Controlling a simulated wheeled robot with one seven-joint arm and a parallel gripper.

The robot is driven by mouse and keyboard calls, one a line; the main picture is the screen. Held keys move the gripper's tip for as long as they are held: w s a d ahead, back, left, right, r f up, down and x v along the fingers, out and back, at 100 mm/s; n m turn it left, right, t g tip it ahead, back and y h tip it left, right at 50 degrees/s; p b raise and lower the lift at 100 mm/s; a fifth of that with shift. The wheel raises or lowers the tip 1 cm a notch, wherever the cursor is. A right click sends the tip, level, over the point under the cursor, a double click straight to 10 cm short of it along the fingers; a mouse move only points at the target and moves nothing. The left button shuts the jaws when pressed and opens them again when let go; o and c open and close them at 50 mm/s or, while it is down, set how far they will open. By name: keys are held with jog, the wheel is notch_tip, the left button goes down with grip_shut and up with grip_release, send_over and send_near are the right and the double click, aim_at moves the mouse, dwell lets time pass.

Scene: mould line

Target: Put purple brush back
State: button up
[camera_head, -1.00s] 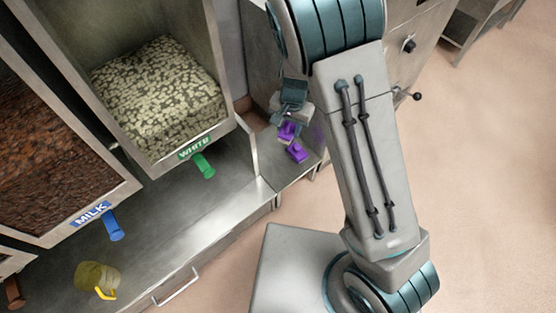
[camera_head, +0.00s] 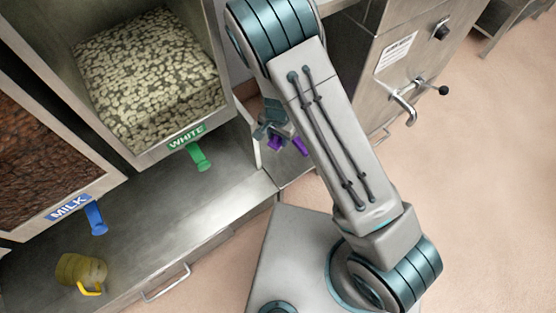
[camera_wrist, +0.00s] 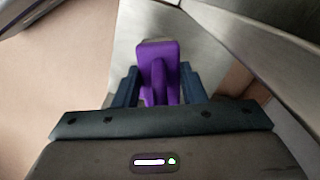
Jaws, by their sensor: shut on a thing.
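The purple brush (camera_wrist: 158,62) is between the two dark fingers of my gripper (camera_wrist: 158,88) in the wrist view, and the fingers are shut on it. In the head view, the purple brush (camera_head: 299,146) shows as small purple pieces just left of my forearm. My gripper (camera_head: 275,135) is there too, partly hidden behind the arm, over the right end of the steel counter near the bin's panel. Most of the brush's lower part is hidden, and I cannot tell whether it touches a surface.
A bin of white pieces (camera_head: 150,80) with a green scoop handle (camera_head: 199,158) stands left of my gripper. A milk bin (camera_head: 45,160) has a blue handle (camera_head: 96,218). A yellow jug (camera_head: 80,270) stands on the counter (camera_head: 160,235). A machine with a tap (camera_head: 405,100) is at right.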

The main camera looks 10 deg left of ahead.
notch_tip(320, 180, down, 14)
jog(key=b, duration=0.5)
jog(key=shift+f+b, duration=0.25)
jog(key=shift+b, duration=0.05)
jog(key=shift+r, duration=0.1)
jog(key=o, duration=1.1)
notch_tip(320, 180, up, 12)
jog(key=p, duration=0.5)
jog(key=shift+d, duration=0.1)
